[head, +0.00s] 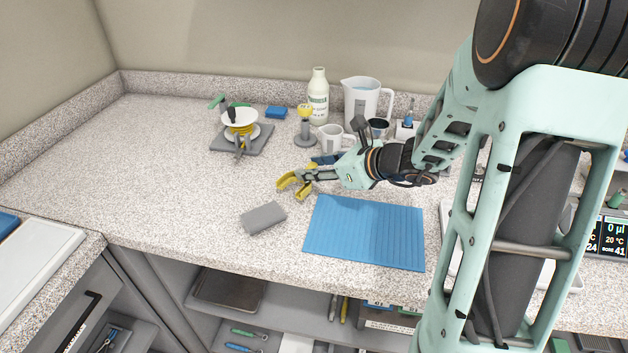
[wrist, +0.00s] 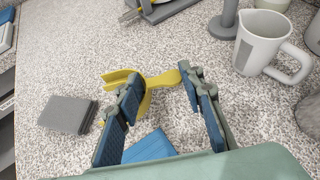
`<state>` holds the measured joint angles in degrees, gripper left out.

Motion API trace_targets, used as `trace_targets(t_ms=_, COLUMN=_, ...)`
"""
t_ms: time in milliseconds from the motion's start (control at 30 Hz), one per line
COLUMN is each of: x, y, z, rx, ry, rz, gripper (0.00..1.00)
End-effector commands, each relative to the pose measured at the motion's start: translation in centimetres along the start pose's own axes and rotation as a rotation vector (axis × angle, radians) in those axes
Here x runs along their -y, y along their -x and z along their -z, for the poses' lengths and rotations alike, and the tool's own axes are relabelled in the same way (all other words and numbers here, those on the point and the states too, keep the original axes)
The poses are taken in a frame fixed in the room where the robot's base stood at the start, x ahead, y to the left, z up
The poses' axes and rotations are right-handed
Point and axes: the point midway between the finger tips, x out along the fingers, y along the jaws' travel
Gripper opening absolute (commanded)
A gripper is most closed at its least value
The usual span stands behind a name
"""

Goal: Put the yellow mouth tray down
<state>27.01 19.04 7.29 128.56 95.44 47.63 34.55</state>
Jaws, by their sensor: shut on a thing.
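The yellow mouth tray (head: 285,183) is at my gripper's fingertips in the head view, above the speckled worktop, left of the blue ribbed mat. In the wrist view the mouth tray (wrist: 160,80) has its handle between the two fingers, and its curved part is partly hidden behind the left finger. My gripper (head: 308,174) is shut on it; the fingers also show in the wrist view (wrist: 160,87). I cannot tell whether the tray touches the worktop.
A grey block (head: 263,218) lies just front-left of the tray, and the blue mat (head: 365,232) lies to the right. A white mug (head: 332,138), a bottle (head: 318,97), a jug (head: 362,100) and a grey stand (head: 305,135) are behind.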

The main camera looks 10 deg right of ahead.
Motion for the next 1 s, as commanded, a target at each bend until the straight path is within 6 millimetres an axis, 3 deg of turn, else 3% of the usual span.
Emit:
trace_targets(t_ms=33, x=-0.1, y=-0.6, z=1.3, rx=-0.001, ry=-0.003, rz=0.000, gripper=0.13)
trace_targets(t_ms=133, x=-0.1, y=-1.1, z=2.2, rx=-0.001, ry=-0.003, rz=0.001, gripper=0.13)
trace_targets(t_ms=533, x=-0.1, y=-1.3, z=2.5, rx=-0.001, ry=-0.002, rz=0.001, gripper=0.13)
trace_targets(t_ms=567, x=-0.1, y=-1.3, z=2.5, rx=-0.001, ry=-0.002, rz=0.001, gripper=0.37)
trace_targets(t_ms=700, x=-0.1, y=-1.2, z=2.4, rx=-0.001, ry=-0.001, rz=0.001, gripper=0.52)
trace_targets(t_ms=1000, x=-0.1, y=-1.2, z=2.3, rx=-0.001, ry=-0.001, rz=0.001, gripper=0.53)
